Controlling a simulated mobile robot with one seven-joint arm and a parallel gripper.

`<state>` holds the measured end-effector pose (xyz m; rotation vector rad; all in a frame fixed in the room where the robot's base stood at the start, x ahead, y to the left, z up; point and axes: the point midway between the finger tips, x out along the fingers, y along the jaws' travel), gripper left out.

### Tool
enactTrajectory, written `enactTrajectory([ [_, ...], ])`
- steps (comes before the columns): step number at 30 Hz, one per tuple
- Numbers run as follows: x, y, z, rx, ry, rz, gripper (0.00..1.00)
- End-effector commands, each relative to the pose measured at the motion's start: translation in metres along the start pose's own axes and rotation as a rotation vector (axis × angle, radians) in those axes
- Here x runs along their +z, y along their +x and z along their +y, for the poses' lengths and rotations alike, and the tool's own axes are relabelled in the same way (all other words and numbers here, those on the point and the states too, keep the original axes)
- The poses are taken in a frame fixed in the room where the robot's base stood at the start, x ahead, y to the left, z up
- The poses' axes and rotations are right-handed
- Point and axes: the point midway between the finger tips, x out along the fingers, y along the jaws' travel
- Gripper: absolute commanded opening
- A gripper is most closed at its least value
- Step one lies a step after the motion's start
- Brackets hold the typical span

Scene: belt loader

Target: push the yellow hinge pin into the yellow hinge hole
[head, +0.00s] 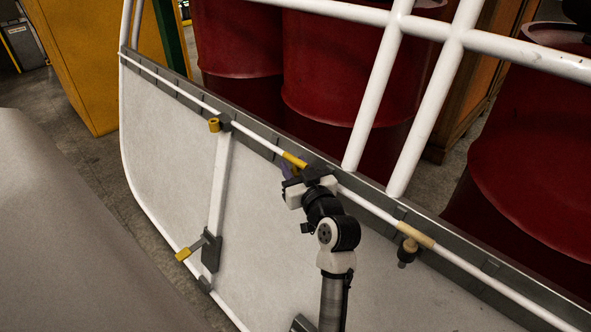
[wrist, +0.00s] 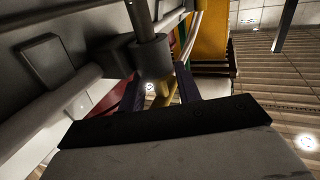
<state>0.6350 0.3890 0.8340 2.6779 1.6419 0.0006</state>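The white panel (head: 250,235) has a white rod along its upper edge, with a yellow sleeve (head: 294,160) on it. My gripper (head: 288,168) is at this sleeve, just below and beside it; its dark purple fingers (wrist: 160,86) stand apart in the wrist view. A yellow strip (wrist: 164,92) shows between them; I cannot tell whether it is the pin or background. A dark grey knuckle (wrist: 151,57) with a rod through it lies just beyond the fingers. A yellow cylinder (head: 214,125) sits at a grey bracket further left. The hinge hole cannot be made out.
A tan sleeve (head: 415,236) and a tan-headed dark piece (head: 407,251) are to the right along the rod. A yellow-handled lever (head: 184,254) is low on the panel. White rails (head: 424,100) and red drums (head: 340,85) stand behind. Grey floor shows at left.

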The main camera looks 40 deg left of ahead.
Motion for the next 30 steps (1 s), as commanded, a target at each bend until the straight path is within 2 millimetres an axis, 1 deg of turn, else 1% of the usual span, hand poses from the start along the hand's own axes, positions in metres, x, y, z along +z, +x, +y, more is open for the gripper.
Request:
enactTrajectory([
  [1,0.000,0.000,0.000,0.000,0.000,0.000,0.27],
  [7,0.000,0.000,0.000,0.000,0.000,0.000,0.01],
  [8,0.000,0.000,0.000,0.000,0.000,0.000,0.00],
  [20,-0.004,-0.001,0.000,0.000,0.000,0.002,0.00],
  [25,-0.018,0.000,0.001,0.000,-0.001,0.004,0.00],
  [28,-0.033,-0.001,0.001,0.001,-0.002,0.005,0.00],
  [30,-0.047,0.000,0.000,0.000,-0.003,0.006,0.00],
])
